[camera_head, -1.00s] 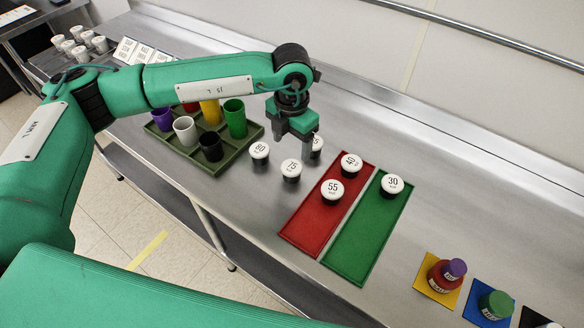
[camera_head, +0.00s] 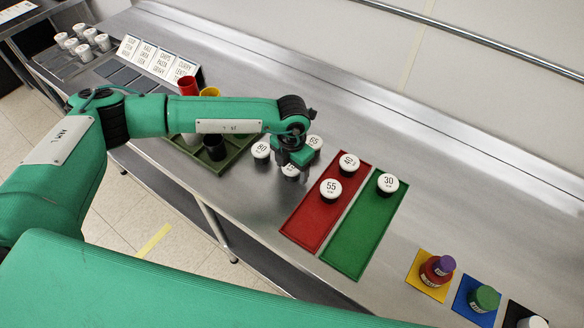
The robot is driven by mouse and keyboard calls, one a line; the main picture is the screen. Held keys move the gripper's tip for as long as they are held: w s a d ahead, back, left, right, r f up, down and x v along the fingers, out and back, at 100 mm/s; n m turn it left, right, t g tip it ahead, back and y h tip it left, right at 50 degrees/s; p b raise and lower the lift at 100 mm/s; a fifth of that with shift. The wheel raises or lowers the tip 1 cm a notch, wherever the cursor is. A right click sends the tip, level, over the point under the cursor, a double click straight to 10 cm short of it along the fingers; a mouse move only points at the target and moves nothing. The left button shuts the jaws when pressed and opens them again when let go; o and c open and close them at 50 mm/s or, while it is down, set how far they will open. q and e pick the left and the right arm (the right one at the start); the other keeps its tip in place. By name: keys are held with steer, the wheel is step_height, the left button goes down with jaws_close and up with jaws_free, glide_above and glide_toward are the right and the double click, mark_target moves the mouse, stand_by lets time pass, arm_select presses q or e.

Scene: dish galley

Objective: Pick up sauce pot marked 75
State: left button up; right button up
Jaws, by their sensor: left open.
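The sauce pot marked 75 (camera_head: 290,171) is a small black pot with a white lid on the steel counter. My left gripper (camera_head: 293,162) is over it, open, and hides most of its lid and number. I cannot tell whether the fingers are around the pot or just above it. The pot marked 80 (camera_head: 261,151) stands close to the left and the pot marked 65 (camera_head: 314,143) close behind to the right. My right gripper is not in view.
Pots 40 (camera_head: 348,163) and 55 (camera_head: 330,190) stand on a red mat (camera_head: 304,231); pot 30 (camera_head: 387,184) stands on a green mat (camera_head: 348,255). A dark green tray (camera_head: 232,158) of cups is left, partly behind my arm.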

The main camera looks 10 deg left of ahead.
arm_select(q)
steer(key=c, duration=1)
steer(key=shift+o, duration=0.2)
steer(key=shift+r, duration=0.15)
